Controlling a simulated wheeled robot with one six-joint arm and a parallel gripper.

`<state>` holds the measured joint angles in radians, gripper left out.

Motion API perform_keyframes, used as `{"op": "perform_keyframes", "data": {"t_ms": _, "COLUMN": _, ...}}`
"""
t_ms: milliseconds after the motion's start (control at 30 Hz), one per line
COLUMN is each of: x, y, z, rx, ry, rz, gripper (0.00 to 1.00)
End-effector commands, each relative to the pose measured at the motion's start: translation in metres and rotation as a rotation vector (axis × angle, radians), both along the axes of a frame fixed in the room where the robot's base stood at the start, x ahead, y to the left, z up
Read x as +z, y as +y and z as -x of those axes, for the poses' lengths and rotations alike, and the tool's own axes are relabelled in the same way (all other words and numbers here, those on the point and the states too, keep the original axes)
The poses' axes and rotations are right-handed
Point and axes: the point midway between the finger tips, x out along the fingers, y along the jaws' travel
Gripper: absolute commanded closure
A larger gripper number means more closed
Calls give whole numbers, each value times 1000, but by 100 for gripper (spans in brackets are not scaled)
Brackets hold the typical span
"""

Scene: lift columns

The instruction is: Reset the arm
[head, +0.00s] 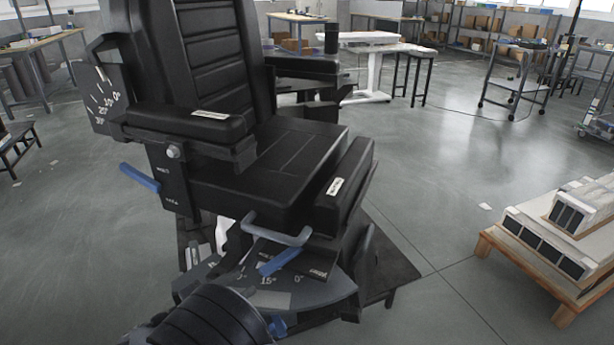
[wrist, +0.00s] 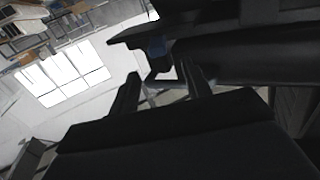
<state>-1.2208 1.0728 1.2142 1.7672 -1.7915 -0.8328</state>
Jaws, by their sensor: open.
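My gripper (wrist: 160,86) shows in the wrist view with its two dark fingers apart and nothing between them. Beyond the fingertips are dark parts, a small blue part (wrist: 158,46) and a grey bar; I cannot tell if the fingers touch any of them. In the head view a dark ribbed cylinder (head: 212,322) at the bottom seems to be part of my arm; my gripper is not seen there. A large black padded chair (head: 265,160) fills the left and middle. It has a blue lever (head: 139,177) on its side and a grey U-shaped handle (head: 278,230) below the seat.
A wooden pallet (head: 493,250) with pale boxed units stands at the right. A white table (head: 385,46), a dark wheeled cart (head: 515,82) and shelves (head: 480,25) stand at the back. The grey floor (head: 440,170) between chair and pallet is clear.

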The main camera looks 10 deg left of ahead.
Motion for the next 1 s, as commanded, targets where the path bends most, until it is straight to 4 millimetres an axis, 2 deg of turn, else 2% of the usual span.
{"op": "perform_keyframes", "data": {"t_ms": 200, "x": -1, "y": -28, "z": -35, "rx": -4, "ry": 0, "rz": 0, "gripper": 54}}
{"op": "perform_keyframes", "data": {"t_ms": 467, "x": -1, "y": -53, "z": -69, "rx": -1, "ry": 0, "rz": 0, "gripper": 54}}
{"op": "perform_keyframes", "data": {"t_ms": 1000, "x": 0, "y": -52, "z": -69, "rx": 56, "ry": 0, "rz": 0, "gripper": 54}}
